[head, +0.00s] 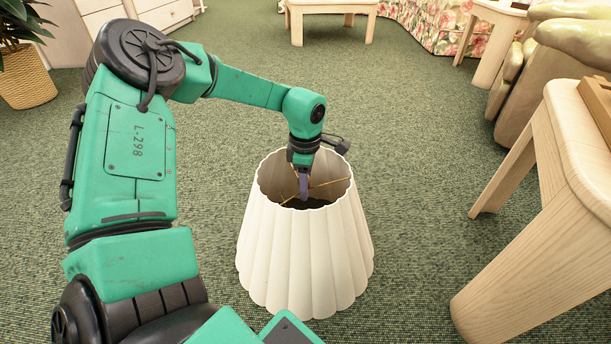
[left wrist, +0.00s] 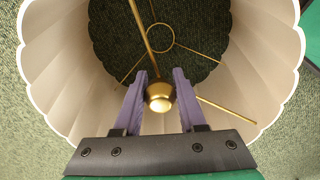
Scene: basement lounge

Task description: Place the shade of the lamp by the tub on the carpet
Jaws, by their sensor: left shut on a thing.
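The white pleated lampshade (head: 305,255) stands upright over the green carpet (head: 415,200), wide end down; I cannot tell whether its lower rim touches the carpet. Its open top shows thin gold spokes inside. My left gripper (head: 303,192) reaches down into the top opening. In the left wrist view the purple fingers (left wrist: 160,76) are shut on the gold knob (left wrist: 159,97) inside the shade. The scalloped rim (left wrist: 30,95) surrounds them, and dark carpet shows through the far opening. No lamp base shows. My right gripper is not in view.
A pale wooden table (head: 545,220) stands close on the right, with a green armchair (head: 520,75) behind it. A low table (head: 333,8) and floral sofa (head: 425,25) are at the back. A woven plant basket (head: 28,80) is far left. Carpet around the shade is clear.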

